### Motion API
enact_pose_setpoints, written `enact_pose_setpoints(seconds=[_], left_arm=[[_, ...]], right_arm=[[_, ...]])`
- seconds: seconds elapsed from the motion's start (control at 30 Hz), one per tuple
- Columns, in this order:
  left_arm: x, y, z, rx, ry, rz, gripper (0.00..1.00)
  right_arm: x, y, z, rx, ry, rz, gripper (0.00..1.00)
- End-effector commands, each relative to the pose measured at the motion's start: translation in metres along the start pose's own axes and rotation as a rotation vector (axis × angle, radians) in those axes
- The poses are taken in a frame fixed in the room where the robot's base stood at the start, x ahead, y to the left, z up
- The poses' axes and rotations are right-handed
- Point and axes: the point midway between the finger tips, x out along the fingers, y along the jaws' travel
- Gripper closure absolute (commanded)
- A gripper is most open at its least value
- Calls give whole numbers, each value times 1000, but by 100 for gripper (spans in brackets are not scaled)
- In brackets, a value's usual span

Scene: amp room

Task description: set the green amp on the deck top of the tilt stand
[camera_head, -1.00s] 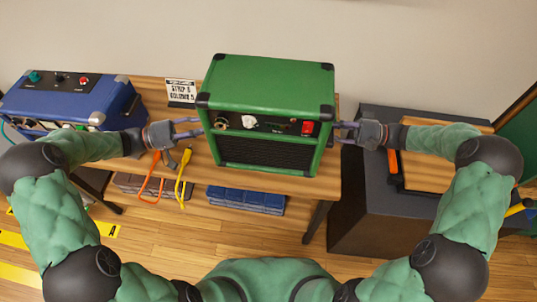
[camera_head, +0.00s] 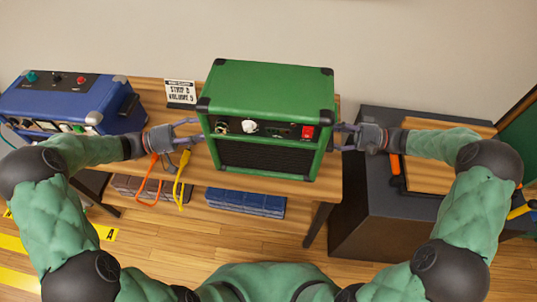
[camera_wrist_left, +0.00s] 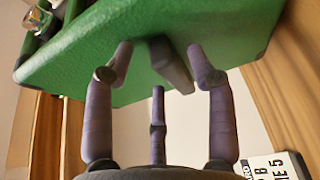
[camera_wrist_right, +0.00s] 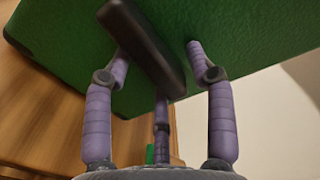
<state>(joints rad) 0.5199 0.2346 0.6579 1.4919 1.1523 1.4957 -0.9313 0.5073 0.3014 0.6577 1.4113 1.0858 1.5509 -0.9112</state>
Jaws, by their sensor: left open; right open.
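The green amp (camera_head: 268,92) stands upright at the right part of the wooden table, its knobs and dark grille facing me. My left gripper (camera_head: 194,129) is open at the amp's left side. In the left wrist view, its fingers (camera_wrist_left: 160,58) are spread around a dark side handle (camera_wrist_left: 172,66). My right gripper (camera_head: 342,136) is open at the amp's right side. In the right wrist view, its fingers (camera_wrist_right: 156,58) are spread on either side of another dark handle (camera_wrist_right: 145,45). The tilt stand appears to be the dark box (camera_head: 350,210) at right with a wooden deck top (camera_head: 428,176).
A blue amp (camera_head: 70,103) stands at the table's left end. A small sign (camera_head: 180,93) stands behind. Orange (camera_head: 150,180) and yellow (camera_head: 183,180) cables hang at the table's front. An orange-and-black part (camera_head: 395,168) lies along the deck's left edge.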

Motion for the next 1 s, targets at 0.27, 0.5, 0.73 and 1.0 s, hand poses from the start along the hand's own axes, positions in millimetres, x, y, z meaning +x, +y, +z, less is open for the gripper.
enact_pose_setpoints(seconds=[0.27, 0.5, 0.73, 1.0], left_arm=[[-23, 0, -1, 1, 3, -1, 44], [-71, -1, -1, -1, 4, -2, 44], [-106, -1, -1, 0, 3, -1, 44], [-120, -1, 0, -1, 0, -1, 44]], right_arm=[[0, 0, 0, 1, -1, 0, 44], [0, 0, 0, 1, -1, 0, 44], [0, 0, 0, 1, -1, 0, 44], [-5, 1, 0, 1, 0, 0, 44]])
